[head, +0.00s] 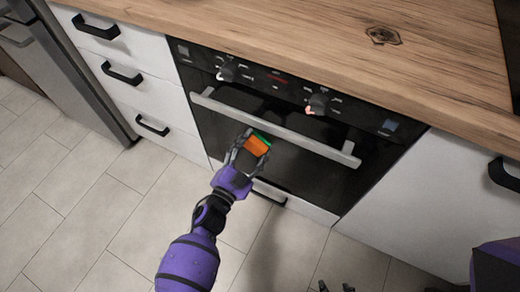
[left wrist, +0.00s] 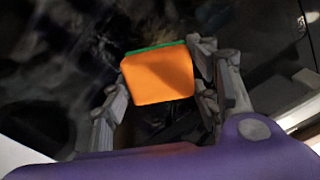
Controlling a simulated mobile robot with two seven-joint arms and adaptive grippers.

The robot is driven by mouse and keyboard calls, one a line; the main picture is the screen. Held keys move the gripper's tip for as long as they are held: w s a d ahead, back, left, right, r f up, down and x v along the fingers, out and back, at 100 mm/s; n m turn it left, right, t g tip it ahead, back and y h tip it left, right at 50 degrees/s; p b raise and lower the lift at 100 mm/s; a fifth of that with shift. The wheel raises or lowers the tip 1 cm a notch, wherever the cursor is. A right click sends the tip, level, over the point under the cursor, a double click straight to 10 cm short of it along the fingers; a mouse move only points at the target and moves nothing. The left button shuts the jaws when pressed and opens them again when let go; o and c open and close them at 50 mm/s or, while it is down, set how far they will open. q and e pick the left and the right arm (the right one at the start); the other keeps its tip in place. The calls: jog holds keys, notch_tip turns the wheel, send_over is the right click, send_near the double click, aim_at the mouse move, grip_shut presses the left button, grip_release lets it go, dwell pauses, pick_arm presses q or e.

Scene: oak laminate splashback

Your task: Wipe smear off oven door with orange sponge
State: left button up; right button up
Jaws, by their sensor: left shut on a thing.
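My left gripper (head: 252,146) is shut on the orange sponge (head: 257,145), which has a green layer on its far side. The sponge also shows between the fingers in the left wrist view (left wrist: 160,76). It is in front of the black oven door (head: 300,160), below the handle; I cannot tell whether it touches the glass. No clear smear shows in the head view. Faint grey patches (left wrist: 85,45) show on the dark surface in the left wrist view; I cannot tell smear from reflection. Dark tips of my right gripper (head: 336,287) show at the bottom edge, mostly cut off.
A silver bar handle (head: 275,125) crosses the upper oven door, with knobs (head: 318,103) above it. White drawers (head: 125,75) with black handles stand at left. A wooden worktop (head: 330,40) overhangs. The tiled floor (head: 90,190) is clear.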

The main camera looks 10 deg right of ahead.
pick_arm(q)
jog(key=shift+w+a, duration=0.6)
jog(key=shift+a, duration=0.15)
jog(key=shift+w+a, duration=0.55)
jog(key=shift+a, duration=0.2)
jog(key=shift+w+a+r, duration=0.1)
jog(key=shift+w+a, duration=0.25)
jog(key=shift+a, duration=0.05)
pick_arm(e)
jog(key=shift+r, duration=0.1)
pick_arm(q)
jog(key=shift+p+v, duration=1)
jog(key=shift+v, duration=2)
pick_arm(e)
jog(key=shift+w+r, duration=0.2)
jog(key=shift+r, duration=0.3)
jog(key=shift+w+r, duration=0.2)
jog(key=shift+r, duration=0.25)
pick_arm(q)
jog(key=shift+p+v, duration=0.45)
jog(key=shift+v, duration=1.05)
pick_arm(e)
jog(key=shift+w+r, duration=0.15)
jog(key=shift+r, duration=0.35)
